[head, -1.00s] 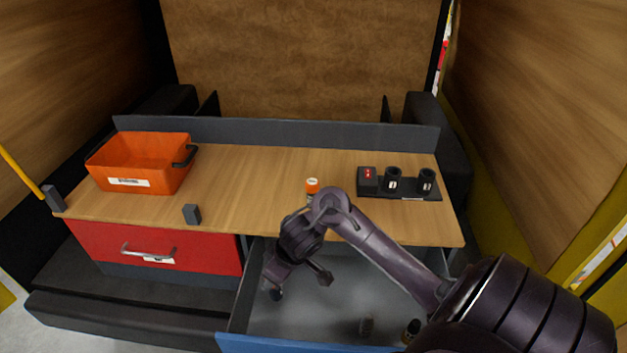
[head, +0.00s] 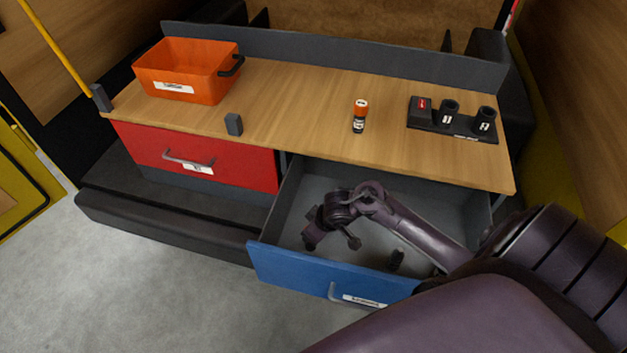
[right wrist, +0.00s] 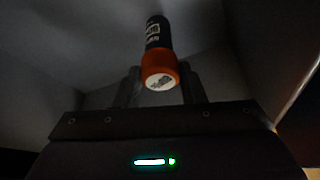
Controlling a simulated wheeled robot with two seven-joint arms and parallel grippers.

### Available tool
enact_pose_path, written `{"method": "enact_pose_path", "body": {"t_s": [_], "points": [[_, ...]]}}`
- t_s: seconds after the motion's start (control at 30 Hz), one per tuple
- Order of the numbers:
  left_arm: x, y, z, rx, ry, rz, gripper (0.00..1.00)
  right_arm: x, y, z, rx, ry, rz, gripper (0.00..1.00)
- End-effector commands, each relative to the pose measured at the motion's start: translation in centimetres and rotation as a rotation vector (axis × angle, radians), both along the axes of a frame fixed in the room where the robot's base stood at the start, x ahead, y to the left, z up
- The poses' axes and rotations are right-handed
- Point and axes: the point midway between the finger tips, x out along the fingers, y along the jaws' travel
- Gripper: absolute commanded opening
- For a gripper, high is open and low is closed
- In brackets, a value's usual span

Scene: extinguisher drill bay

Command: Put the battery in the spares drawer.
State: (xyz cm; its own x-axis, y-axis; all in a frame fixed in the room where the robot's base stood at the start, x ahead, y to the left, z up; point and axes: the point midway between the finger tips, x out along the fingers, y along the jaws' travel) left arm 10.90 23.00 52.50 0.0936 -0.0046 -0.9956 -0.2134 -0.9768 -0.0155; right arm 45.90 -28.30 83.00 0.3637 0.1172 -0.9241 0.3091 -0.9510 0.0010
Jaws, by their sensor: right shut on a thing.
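My right gripper (head: 331,243) is low inside the open blue drawer (head: 320,275), towards its left side. In the right wrist view, the right gripper (right wrist: 160,82) is shut on a battery (right wrist: 157,45) with a black, labelled body and an orange end. In the head view I cannot make out the held battery, nor whether it touches the drawer floor. A similar orange-topped battery (head: 359,116) stands upright on the worktop behind the drawer. My left gripper is not in view.
Small dark objects (head: 397,259) are in the drawer right of the gripper, partly hidden by my arm. A shut red drawer (head: 220,163) is at the left. An orange bin (head: 190,72) and a black holder with two cups (head: 452,122) stand on the worktop (head: 290,110).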

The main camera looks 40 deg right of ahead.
Motion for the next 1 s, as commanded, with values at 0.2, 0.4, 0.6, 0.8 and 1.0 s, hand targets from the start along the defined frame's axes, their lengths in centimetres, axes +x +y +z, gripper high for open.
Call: {"method": "enact_pose_path", "body": {"t_s": [0.2,0.4,0.6,0.8,1.0], "points": [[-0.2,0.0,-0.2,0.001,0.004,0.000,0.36,0.1,0.0,-1.8,0.000,-0.002,0.000,0.00],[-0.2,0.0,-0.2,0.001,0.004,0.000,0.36,0.1,0.0,-1.7,0.000,-0.002,0.000,0.00],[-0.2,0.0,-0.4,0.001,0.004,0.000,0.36,0.0,0.0,-2.1,0.000,-0.001,0.001,0.44],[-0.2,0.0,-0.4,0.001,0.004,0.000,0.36,0.0,0.0,-2.1,0.000,-0.001,0.000,0.58],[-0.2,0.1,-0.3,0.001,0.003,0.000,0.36,0.0,0.0,-1.9,-0.001,-0.001,0.000,0.58]]}}
